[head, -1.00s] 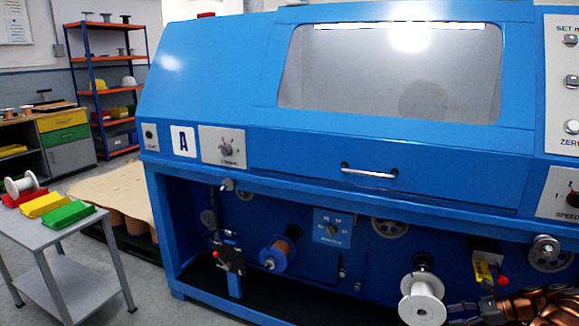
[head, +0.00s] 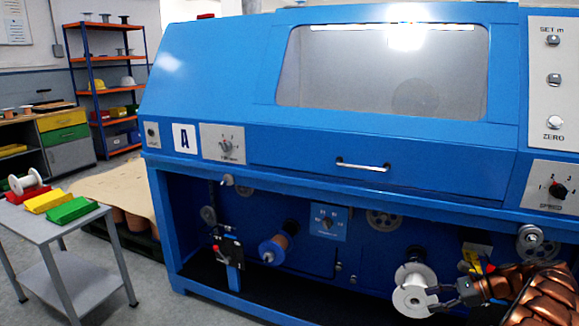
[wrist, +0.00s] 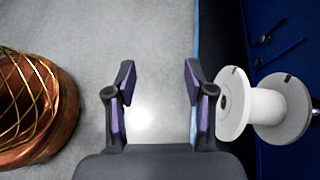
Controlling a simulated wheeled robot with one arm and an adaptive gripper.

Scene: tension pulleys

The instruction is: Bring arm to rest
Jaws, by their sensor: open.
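My gripper (head: 447,297) is at the lower right of the head view, beside the white spool (head: 408,299) on the blue machine's front. In the wrist view my gripper (wrist: 158,75) has its two fingers spread, with nothing between them but grey floor behind. The white spool (wrist: 265,106) lies to the right of the fingers there, outside them and apart from the right finger. In the head view the fingers overlap the spool's right edge; whether they touch it cannot be told from that view alone.
The blue machine (head: 214,90) fills the middle, with pulleys and a copper spool (head: 275,247) in its lower bay. A grey table (head: 45,228) with coloured bins and a white spool stands left.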

